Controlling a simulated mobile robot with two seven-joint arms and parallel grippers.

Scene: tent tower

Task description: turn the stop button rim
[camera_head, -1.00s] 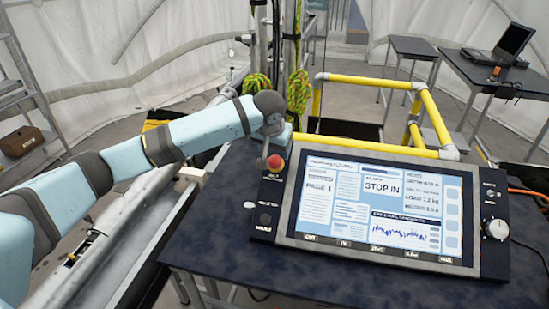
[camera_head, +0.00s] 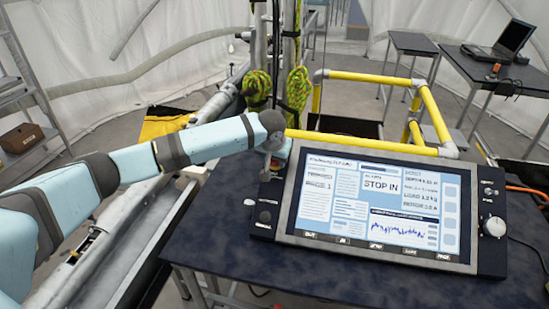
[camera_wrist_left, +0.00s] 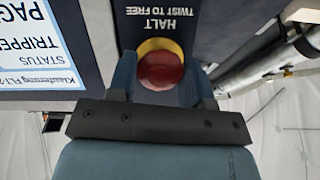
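The red stop button (camera_wrist_left: 161,72) with its yellow rim (camera_wrist_left: 152,45) shows in the left wrist view, beside the label "HALT TWIST TO FREE". My left gripper (camera_head: 269,168) is at the upper left corner of the control console (camera_head: 490,262) and hides the button in the head view. In the left wrist view its two fingers stand apart, one on each side of the button. I cannot tell whether they touch the rim. The console screen (camera_head: 375,189) reads "STOP IN", and the wrist view shows "STATUS TRIPPED". My right gripper is not in view.
The console lies on a dark table (camera_head: 225,200). A yellow railing (camera_head: 375,142) and yellow-green ropes (camera_head: 298,90) stand behind it. A large knob (camera_head: 493,227) is at the console's right. A laptop (camera_head: 508,42) sits on a far table.

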